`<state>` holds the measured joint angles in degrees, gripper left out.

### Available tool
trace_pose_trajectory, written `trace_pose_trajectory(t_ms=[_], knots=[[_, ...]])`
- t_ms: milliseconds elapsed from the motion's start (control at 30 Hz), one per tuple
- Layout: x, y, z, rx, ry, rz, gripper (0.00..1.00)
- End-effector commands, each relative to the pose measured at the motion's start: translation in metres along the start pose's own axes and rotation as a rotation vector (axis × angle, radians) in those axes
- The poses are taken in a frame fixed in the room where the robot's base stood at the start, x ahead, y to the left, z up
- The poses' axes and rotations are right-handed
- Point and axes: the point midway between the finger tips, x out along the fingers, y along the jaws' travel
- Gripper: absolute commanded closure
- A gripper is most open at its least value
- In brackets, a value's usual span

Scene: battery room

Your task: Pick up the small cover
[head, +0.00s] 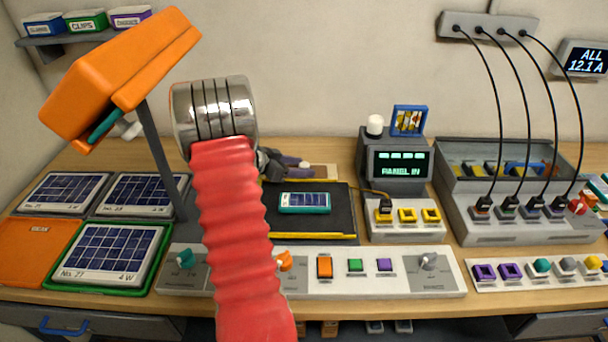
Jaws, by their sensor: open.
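My red-sleeved arm reaches over the bench, and my gripper (272,163) shows only in part as dark pieces beside the metal wrist. It is open; its fingertips are mostly hidden behind the arm. No piece is clearly marked as the small cover. A flat orange plate (32,262) with a small label lies at the far left, left of the green-framed solar panel (108,250). A small teal-edged solar panel (304,203) lies on a black mat (335,222). A small purple-and-dark item (292,162) lies behind the mat, close to my gripper, partly hidden.
An orange lamp head (120,75) on a grey post overhangs the left side. A control strip (400,272) runs along the front. A display box (398,165) and a grey rack (520,215) with black cables stand at the right. More solar panels (62,192) lie at the left.

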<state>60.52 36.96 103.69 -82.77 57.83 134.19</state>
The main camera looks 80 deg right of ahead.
Motion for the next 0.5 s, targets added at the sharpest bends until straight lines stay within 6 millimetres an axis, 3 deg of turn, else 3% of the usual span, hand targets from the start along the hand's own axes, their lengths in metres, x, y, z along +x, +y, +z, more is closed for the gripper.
trace_pose_trajectory(t_ms=[400,500], knots=[[0.0,0.0003,-0.0002,0.001,0.0,0.001,0.51],[0.0,0.0004,-0.0002,0.001,0.0,0.001,0.57]])
